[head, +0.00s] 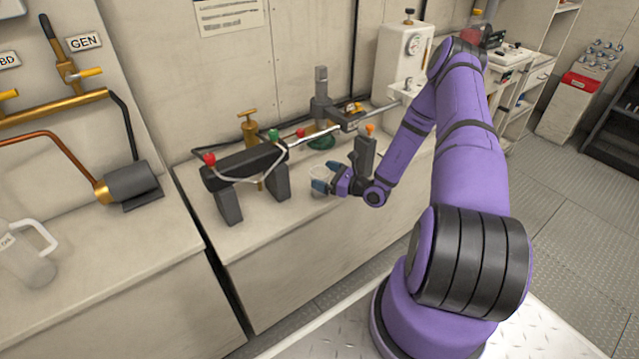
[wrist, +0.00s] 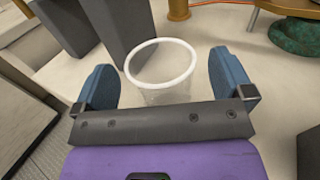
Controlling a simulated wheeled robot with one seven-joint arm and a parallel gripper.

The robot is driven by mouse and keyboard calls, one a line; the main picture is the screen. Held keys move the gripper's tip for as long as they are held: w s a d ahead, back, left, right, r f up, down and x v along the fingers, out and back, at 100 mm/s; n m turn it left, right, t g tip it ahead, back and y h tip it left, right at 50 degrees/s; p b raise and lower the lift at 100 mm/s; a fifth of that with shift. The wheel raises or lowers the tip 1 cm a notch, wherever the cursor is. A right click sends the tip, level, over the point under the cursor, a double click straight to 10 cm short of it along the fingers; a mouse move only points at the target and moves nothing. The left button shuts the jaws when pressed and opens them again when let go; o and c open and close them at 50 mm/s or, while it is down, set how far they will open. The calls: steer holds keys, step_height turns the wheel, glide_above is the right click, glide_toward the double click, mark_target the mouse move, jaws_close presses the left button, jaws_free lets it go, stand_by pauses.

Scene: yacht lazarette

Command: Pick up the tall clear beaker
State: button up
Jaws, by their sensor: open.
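In the wrist view the clear beaker (wrist: 163,97) stands upright on the counter with a pale rim. It lies between the two blue fingers of my gripper (wrist: 160,92), with gaps on both sides. The fingers are open and do not appear to touch it. The lower part of the beaker is hidden behind my gripper's palm. In the head view my gripper (head: 328,181) is low over the counter, and the beaker (head: 320,176) shows only as a faint pale shape by the fingers.
A black bracket frame (head: 229,206) with hoses and red and green knobs stands close to the left. A dark upright block (head: 365,152) with an orange top is just right of my gripper. A green coiled thing (wrist: 296,37) lies beyond. A clear handled jug (head: 27,258) stands far left.

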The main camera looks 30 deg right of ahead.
steer(key=shift+x, duration=1.05)
steer(key=c, duration=1.1)
steer(key=shift+o, duration=0.2)
